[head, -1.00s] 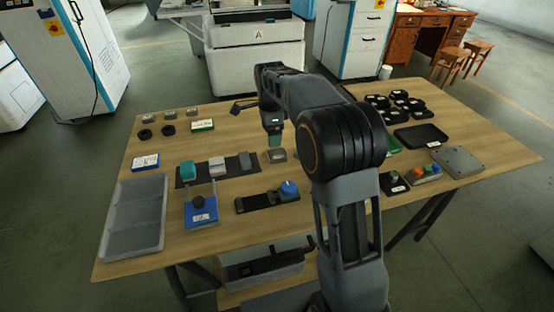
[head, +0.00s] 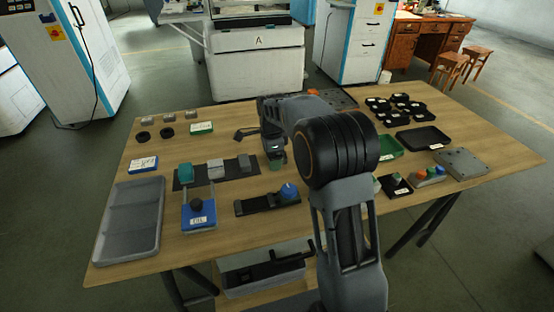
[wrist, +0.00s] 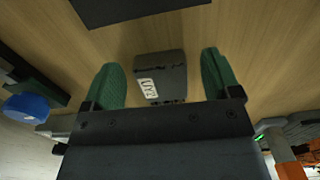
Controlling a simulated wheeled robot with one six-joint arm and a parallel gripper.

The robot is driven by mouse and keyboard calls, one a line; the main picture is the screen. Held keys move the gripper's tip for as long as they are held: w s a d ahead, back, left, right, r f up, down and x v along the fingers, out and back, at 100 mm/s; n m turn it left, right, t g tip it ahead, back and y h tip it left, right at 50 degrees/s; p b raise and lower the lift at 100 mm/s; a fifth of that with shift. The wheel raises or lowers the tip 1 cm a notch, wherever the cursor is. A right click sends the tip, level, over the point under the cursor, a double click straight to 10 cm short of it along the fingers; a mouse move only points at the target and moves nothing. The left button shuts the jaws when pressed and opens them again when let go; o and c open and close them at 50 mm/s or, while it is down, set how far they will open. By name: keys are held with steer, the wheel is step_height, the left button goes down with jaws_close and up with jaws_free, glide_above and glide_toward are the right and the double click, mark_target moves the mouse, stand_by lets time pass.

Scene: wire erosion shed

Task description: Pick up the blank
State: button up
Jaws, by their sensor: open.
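The blank is probably the dark grey block (wrist: 172,70) with a white label, which shows in the wrist view lying on the wooden table. It sits between the two green fingertips of my gripper (wrist: 163,80), with a gap on each side. My gripper is open and holds nothing. I cannot tell from this view whether the tips are level with the block or above it. In the head view my gripper (head: 276,162) points down at the middle of the table and hides the block.
Left of my gripper, a dark mat (head: 230,177) bears teal and grey blocks. A dark fixture with a blue knob (head: 288,192) lies just in front. A grey divided tray (head: 130,220) is at the left, and black dishes (head: 400,104) are at the back right.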

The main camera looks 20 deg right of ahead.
steer(key=shift+c, duration=0.5)
steer(key=c, duration=1.2)
steer(key=shift+r, duration=0.1)
